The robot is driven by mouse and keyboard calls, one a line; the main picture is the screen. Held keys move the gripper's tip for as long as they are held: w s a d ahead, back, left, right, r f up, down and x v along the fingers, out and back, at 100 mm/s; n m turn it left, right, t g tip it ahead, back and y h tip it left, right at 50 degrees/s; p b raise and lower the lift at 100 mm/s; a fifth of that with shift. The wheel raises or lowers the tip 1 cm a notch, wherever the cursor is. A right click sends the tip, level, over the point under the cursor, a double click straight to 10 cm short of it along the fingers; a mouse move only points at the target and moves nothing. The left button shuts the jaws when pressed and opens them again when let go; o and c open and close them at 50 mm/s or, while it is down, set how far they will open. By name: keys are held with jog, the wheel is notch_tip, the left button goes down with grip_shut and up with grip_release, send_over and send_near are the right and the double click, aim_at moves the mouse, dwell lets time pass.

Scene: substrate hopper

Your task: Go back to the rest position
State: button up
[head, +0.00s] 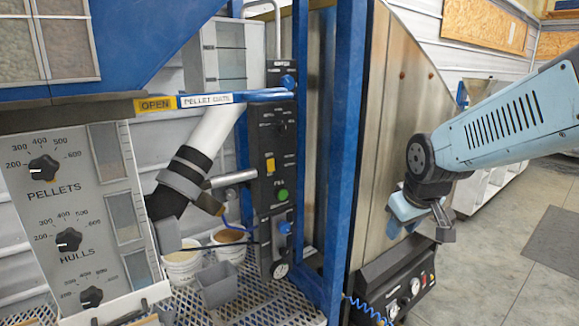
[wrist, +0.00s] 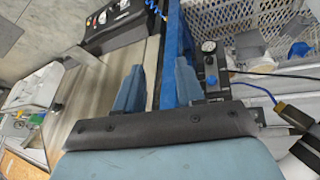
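My gripper (head: 420,220) hangs at the end of my pale blue arm at the right of the head view, in front of the tall brushed-metal panel. In the wrist view its two blue-grey fingers (wrist: 160,80) stand apart with nothing between them. The gripper is to the right of the blue post and clear of the control panel (head: 277,170). Whether it touches the metal panel behind it cannot be told.
Blue posts (head: 345,130) stand between the gripper and the dial board (head: 75,215). White buckets (head: 181,265) and a grey scoop-like container (head: 217,285) stand on the perforated shelf (head: 275,300). A black gauge box (head: 400,285) is low beneath the gripper. Open floor (head: 500,250) lies at right.

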jog(key=s+r+m, duration=0.4)
jog(key=s+r, duration=0.3)
jog(key=s, duration=0.4)
jog(key=shift+s+a+r, duration=0.15)
jog(key=shift+a+r, duration=0.1)
jog(key=shift+r, duration=0.1)
